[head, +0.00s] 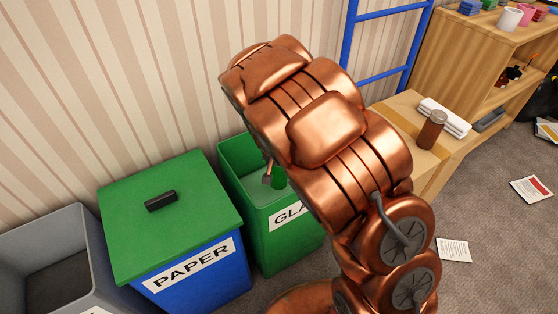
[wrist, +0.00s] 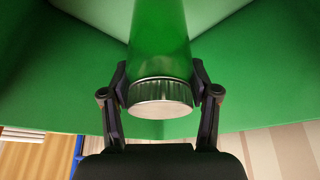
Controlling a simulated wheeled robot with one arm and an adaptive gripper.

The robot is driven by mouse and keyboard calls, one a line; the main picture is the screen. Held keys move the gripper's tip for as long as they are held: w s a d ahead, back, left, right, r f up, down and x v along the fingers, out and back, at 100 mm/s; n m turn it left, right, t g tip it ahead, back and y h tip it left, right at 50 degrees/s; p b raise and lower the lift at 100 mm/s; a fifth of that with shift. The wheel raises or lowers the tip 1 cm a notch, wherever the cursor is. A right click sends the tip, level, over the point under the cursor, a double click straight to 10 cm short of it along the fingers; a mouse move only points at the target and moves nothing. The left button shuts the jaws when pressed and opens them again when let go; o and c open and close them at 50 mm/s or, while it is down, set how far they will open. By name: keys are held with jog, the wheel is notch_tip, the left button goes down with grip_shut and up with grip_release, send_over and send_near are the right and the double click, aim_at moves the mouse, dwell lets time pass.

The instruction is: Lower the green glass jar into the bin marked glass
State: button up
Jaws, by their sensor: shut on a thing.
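The green glass jar (wrist: 160,45) with a silver ribbed lid (wrist: 160,108) fills the middle of the wrist view. My gripper (wrist: 161,88) is shut on it near the lid, one finger on each side. Green bin walls lie around the jar in that view. In the head view, the green bin marked glass (head: 235,165) stands open, its label partly hidden behind my copper arm. A small part of the jar (head: 279,178) shows inside the bin's opening, beside part of my gripper (head: 268,178). I cannot tell whether the jar touches the bin floor.
A blue paper bin (head: 205,285) with a closed green lid (head: 170,225) stands left of the glass bin. A grey open bin (head: 50,245) is at far left. A wooden bench (head: 400,105) with a brown jar (head: 431,130) and a blue ladder (head: 390,12) are behind on the right. Papers (head: 532,189) lie on the floor.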

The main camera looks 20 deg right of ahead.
jog(key=shift+f, duration=0.5)
dwell(0.3)
jog(key=o, duration=1.5)
jog(key=shift+c, duration=0.2)
jog(key=shift+r, duration=0.1)
jog(key=v, duration=1.2)
jog(key=shift+s, duration=0.15)
jog(key=s+d+r+n+g+y+p, duration=0.1)
jog(key=s+r+n+g+p, duration=0.1)
jog(key=s+r+p, duration=1.3)
jog(key=s+d+r+n+g+y+p, duration=0.1)
jog(key=s+d+r+n+g+p, duration=0.1)
jog(key=s+r+p, duration=1.3)
jog(key=s+r+n+g, duration=0.1)
jog(key=s+r, duration=0.3)
jog(key=r, duration=0.3)
jog(key=shift+d+r+n+g, duration=0.25)
jog(key=shift+r+n+g, duration=0.05)
jog(key=shift+r, duration=0.1)
